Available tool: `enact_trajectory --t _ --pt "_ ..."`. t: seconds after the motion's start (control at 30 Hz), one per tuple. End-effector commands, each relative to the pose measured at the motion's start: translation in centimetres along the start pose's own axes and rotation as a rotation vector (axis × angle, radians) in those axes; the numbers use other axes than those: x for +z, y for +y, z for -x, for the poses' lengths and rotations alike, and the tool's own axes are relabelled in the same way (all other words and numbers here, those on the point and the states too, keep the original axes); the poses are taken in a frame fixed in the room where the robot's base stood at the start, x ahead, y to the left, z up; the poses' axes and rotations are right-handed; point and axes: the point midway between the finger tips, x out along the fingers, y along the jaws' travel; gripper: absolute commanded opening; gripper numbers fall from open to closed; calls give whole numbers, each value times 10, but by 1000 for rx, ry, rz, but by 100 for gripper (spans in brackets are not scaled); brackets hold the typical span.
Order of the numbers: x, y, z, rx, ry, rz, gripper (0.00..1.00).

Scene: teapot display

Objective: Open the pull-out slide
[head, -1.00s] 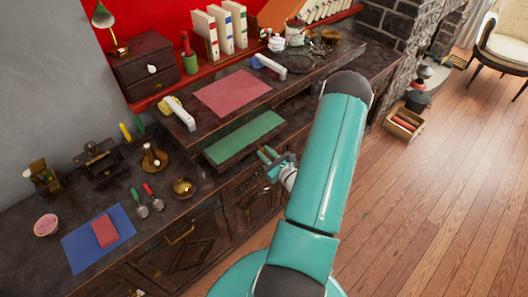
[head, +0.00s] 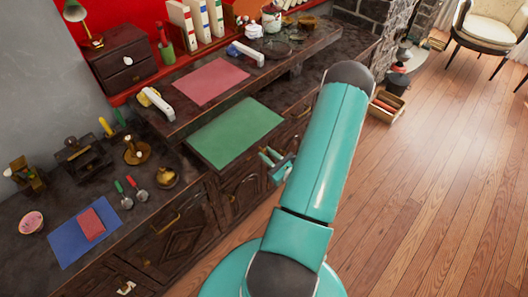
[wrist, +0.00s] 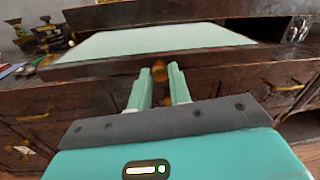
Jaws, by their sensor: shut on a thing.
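The pull-out slide (head: 236,132) is a dark wooden board with a green top, under the raised shelf of the cabinet. It stands well out from the cabinet, with much of its green top showing. In the wrist view the slide (wrist: 160,42) spans the upper middle, with a brass knob (wrist: 159,71) on its front edge. My gripper (head: 269,158) is at the slide's front edge. In the wrist view my gripper (wrist: 158,78) has its two pale green fingers on either side of the knob, shut on it. The slide's rear end is hidden beneath the shelf.
A red mat (head: 210,80) and two white-handled items lie on the shelf above. A blue mat (head: 72,240), small tools and brass pieces cover the lower left counter. Cabinet doors (head: 170,235) are below. The wooden floor at right is largely clear, with a crate (head: 384,106) farther back.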

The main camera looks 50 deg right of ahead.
Motion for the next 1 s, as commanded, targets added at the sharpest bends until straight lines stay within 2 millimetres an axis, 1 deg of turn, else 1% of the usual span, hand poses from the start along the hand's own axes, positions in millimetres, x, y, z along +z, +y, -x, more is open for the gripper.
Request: enact_trajectory --t 0.1,0.37,0.4,0.47,0.5,0.83,0.93,1.0 --pt "0 -1 4 -2 1 1 0" --pt "-1 -1 8 -4 2 0 0" --pt "-1 -1 8 -4 3 0 21" --pt "-1 -1 8 -4 2 0 33" --pt "0 -1 8 -3 2 0 41" --pt "0 -1 8 -1 1 1 41" --pt "0 -1 16 -1 1 1 41" --pt "-1 -2 26 -4 3 1 41"
